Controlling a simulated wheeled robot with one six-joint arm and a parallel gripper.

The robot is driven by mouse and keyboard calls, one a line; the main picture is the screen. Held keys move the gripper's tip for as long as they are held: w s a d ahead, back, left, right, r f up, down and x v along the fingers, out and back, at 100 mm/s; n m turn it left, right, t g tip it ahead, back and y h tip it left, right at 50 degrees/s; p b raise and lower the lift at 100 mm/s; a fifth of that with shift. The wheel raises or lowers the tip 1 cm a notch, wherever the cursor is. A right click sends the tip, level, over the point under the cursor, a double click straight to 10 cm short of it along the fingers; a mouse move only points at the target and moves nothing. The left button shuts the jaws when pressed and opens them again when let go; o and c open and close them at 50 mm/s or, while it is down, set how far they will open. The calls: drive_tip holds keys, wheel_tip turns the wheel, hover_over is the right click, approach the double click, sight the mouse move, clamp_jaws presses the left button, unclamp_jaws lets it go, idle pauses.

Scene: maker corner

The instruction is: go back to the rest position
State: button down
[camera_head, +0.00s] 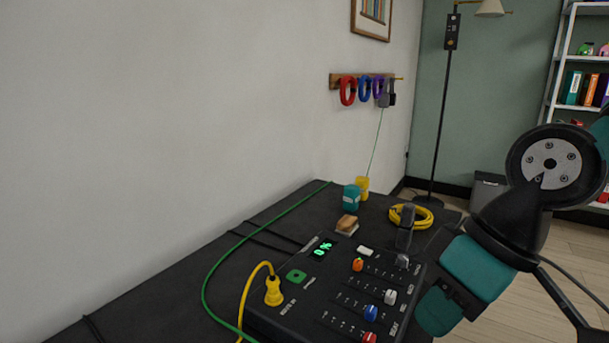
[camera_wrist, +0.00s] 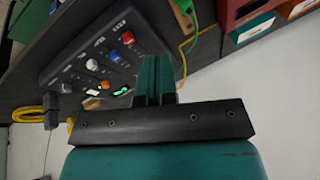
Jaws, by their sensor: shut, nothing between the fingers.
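My gripper (camera_wrist: 156,62) shows in the wrist view with its two teal fingers together and nothing between them. It is in front of a black control box (camera_wrist: 90,60) on the dark table, apart from it as far as I can tell. In the head view my arm comes in from the right, its teal end low beside the right side of the control box (camera_head: 318,296); the fingertips are not clear there. The box has a green 0% display (camera_head: 322,249) and orange, white, blue and red knobs. A yellow plug (camera_head: 273,291) stands on its left part.
On the dark table (camera_head: 150,310) are a yellow cable coil (camera_head: 421,216), a grey upright object (camera_head: 404,228), a teal container (camera_head: 351,198), a yellow one (camera_head: 362,186) and a brown-and-cream block (camera_head: 347,224). A green cable (camera_head: 215,267) runs along the left. A floor lamp (camera_head: 443,115) stands behind.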

drive_tip(key=s+p, duration=0.1)
drive_tip(key=s, duration=0.5)
wheel_tip(320, 180, up, 14)
drive_tip(key=p, duration=1.3)
drive_tip(key=shift+w+d+f+m+g+h+p, duration=0.2)
drive_tip(key=shift+d+m+g+h+p, duration=0.1)
drive_tip(key=shift+d+m+p, duration=0.1)
